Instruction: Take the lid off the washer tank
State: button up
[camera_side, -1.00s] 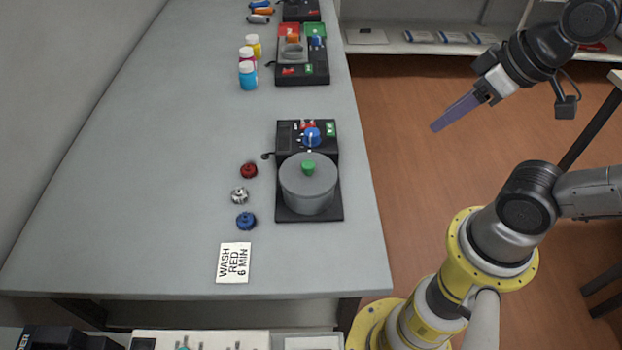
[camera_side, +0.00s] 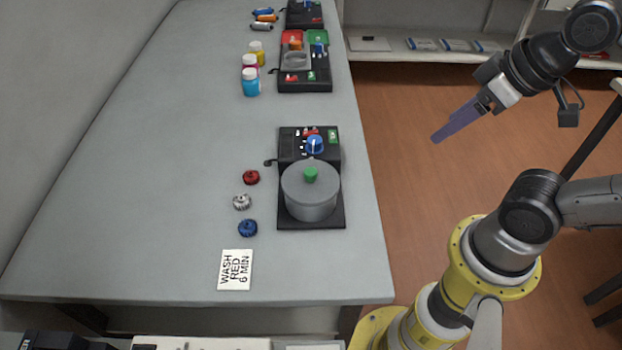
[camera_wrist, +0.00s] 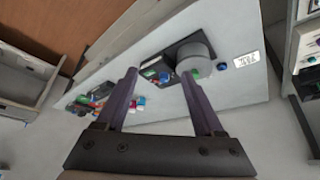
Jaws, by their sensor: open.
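The washer tank (camera_side: 312,211) is a grey round pot on a black base at the near right of the bench. Its grey lid (camera_side: 293,181) sits on top, with a green knob (camera_side: 310,174) in the middle. In the wrist view the tank (camera_wrist: 195,55) shows beyond my right finger, with the green knob partly hidden by the finger. My gripper (camera_side: 438,136) is open and empty, out in the air to the right of the bench, well apart from the lid. Its two purple fingers stand apart in the wrist view (camera_wrist: 159,72).
A control panel with a blue dial (camera_side: 314,145) stands behind the tank. Red (camera_side: 251,177), silver (camera_side: 242,202) and blue (camera_side: 247,228) caps and a "WASH RED 6 MIN" card (camera_side: 235,270) lie left of it. Bottles (camera_side: 251,82) and another station (camera_side: 306,80) stand farther back.

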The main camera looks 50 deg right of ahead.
jog(key=w+a+r+n+g, duration=0.1)
jog(key=w+r+n, duration=0.45)
jog(key=n, duration=0.25)
jog(key=n+g, duration=0.5)
jog(key=n, duration=0.5)
send_over(311, 171)
jog(key=f, duration=1.4)
jog(key=shift+w+a+f, duration=0.15)
jog(key=shift+w+f, duration=0.15)
jog(key=shift+s+f, duration=0.15)
jog(key=shift+f, duration=1.3)
jog(key=shift+s+f, duration=0.15)
jog(key=shift+f, duration=1.3)
jog(key=shift+c, duration=0.3)
grip_shut()
